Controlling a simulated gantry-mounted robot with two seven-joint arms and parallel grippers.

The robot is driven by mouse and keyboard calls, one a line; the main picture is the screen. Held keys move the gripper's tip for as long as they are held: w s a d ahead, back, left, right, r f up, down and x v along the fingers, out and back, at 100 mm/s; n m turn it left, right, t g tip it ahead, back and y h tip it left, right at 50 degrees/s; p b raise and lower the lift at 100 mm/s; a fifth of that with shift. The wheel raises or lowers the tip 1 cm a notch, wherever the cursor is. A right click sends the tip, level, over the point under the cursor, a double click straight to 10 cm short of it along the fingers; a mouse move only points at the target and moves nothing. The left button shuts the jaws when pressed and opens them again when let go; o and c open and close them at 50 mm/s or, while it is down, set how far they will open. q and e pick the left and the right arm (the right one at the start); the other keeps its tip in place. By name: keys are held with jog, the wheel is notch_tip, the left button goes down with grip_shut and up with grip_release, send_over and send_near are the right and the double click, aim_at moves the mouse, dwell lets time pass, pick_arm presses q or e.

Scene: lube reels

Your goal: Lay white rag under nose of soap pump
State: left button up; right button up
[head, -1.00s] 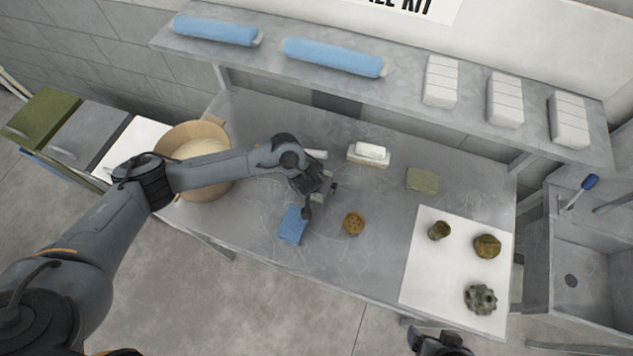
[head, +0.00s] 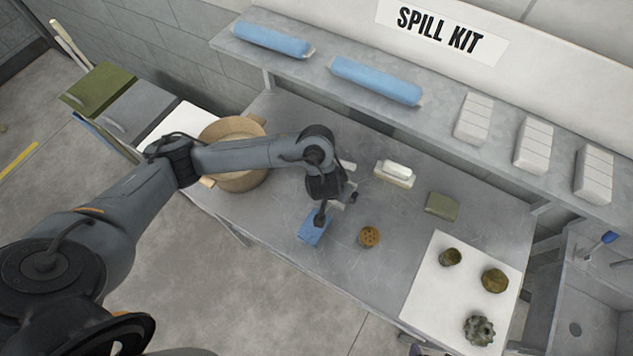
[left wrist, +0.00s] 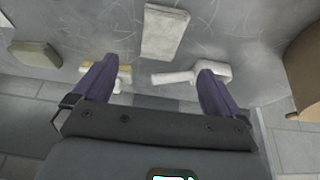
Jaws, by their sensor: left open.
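In the left wrist view a flat off-white rectangle, apparently the white rag (left wrist: 165,32), lies on the bench ahead of my fingers. A white piece with a long spout, apparently the soap pump (left wrist: 190,76), lies partly behind the right-hand finger. In the head view my left arm hides most of both; a white end of the pump (head: 346,165) shows behind it. My left gripper (left wrist: 157,70) is open and empty, apart from the rag; it also shows in the head view (head: 321,217), above the blue cloth. Of my right gripper only a dark bit shows at the bottom edge.
The bench holds a blue cloth (head: 313,232), a round brown brush (head: 369,237), a white-topped block (head: 394,173) and an olive sponge (head: 441,206). A tan bucket (head: 236,180) stands left. A white mat (head: 440,290) with greasy parts lies right. A shelf (head: 430,113) runs behind.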

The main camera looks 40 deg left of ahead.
pick_arm(q)
jog(key=s+d+r+m+t+h, duration=0.1)
jog(key=s+d+r+m+h, duration=0.15)
jog(key=d, duration=0.45)
jog(key=s+d+r+m+t+h, duration=0.1)
jog(key=s+d, duration=0.3)
jog(key=d, duration=0.2)
jog(key=s+a+y, duration=0.1)
jog(key=s+a, duration=0.3)
jog(key=a, duration=0.2)
jog(key=shift+s+r+g, duration=0.3)
jog(key=shift+s+r, duration=0.05)
jog(key=shift+s, duration=0.05)
jog(key=s+a, duration=0.3)
jog(key=s+a+f+g+y, duration=0.1)
jog(key=s+a, duration=0.2)
jog(key=s+a+g, duration=0.1)
jog(key=s+a, duration=0.2)
jog(key=shift+a+f+y, duration=0.15)
jog(key=shift+f+y, duration=0.1)
jog(key=shift+w, duration=0.1)
